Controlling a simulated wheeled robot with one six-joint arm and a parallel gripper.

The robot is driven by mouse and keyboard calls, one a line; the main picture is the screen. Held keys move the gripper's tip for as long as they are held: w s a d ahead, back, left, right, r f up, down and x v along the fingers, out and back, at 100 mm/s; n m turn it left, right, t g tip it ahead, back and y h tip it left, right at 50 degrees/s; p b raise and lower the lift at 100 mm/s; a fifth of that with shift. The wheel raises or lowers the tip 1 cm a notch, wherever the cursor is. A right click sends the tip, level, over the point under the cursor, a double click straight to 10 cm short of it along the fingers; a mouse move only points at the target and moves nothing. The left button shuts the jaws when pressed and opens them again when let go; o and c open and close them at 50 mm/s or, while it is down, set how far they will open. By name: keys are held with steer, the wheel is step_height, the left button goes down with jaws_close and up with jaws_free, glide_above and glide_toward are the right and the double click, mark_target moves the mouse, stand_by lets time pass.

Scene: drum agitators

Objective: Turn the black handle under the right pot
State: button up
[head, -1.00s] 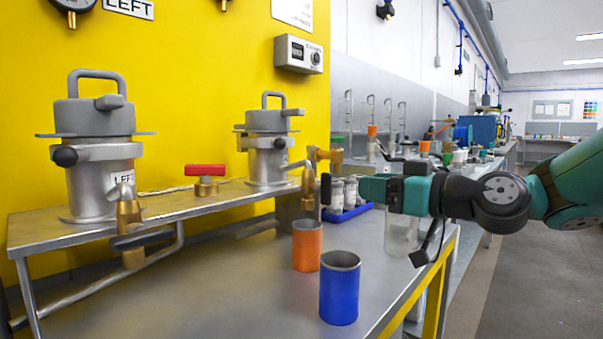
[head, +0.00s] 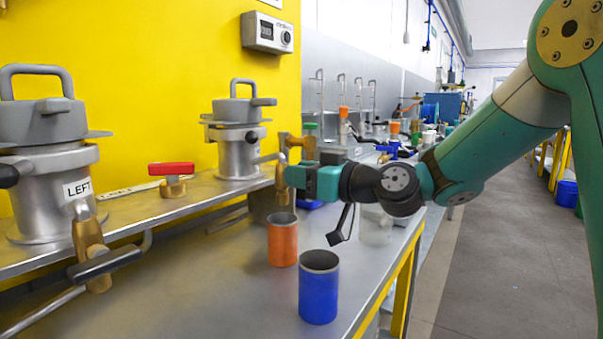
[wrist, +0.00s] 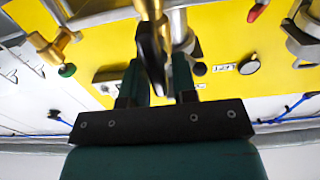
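The right pot (head: 238,145) is a grey metal pot with a lidded top, standing on the raised metal shelf. A brass valve (head: 282,172) hangs from its outlet. My gripper (head: 292,177) is at this valve and covers the black handle in the head view. In the wrist view the black handle (wrist: 152,65) lies between the two teal fingers of my gripper (wrist: 158,85), below brass parts. The fingers stand apart around it, with a gap on the right side. Firm contact does not show.
The left pot (head: 45,160) has its own brass valve with a black handle (head: 105,264). A red-handled valve (head: 171,178) sits between the pots. An orange cup (head: 282,240) and a blue cup (head: 319,288) stand on the bench (head: 210,300) below my gripper.

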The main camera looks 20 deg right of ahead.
jaws_close()
steer(key=m, duration=0.3)
steer(key=shift+w+d+m, duration=0.15)
steer(key=shift+d+m, duration=0.15)
steer(key=shift+m, duration=0.1)
steer(key=shift+w+d+f+m+p, duration=0.25)
steer(key=shift+m+p, duration=0.75)
steer(key=shift+m, duration=1.35)
steer(key=shift+d+f+m+p, duration=0.15)
steer(key=shift+f+m+p, duration=0.55)
steer(key=shift+m, duration=1.6)
steer(key=shift+w+d+m+p, duration=0.2)
steer(key=shift+m+p, duration=1.05)
steer(key=shift+m, duration=1.1)
steer(key=shift+f, duration=0.1)
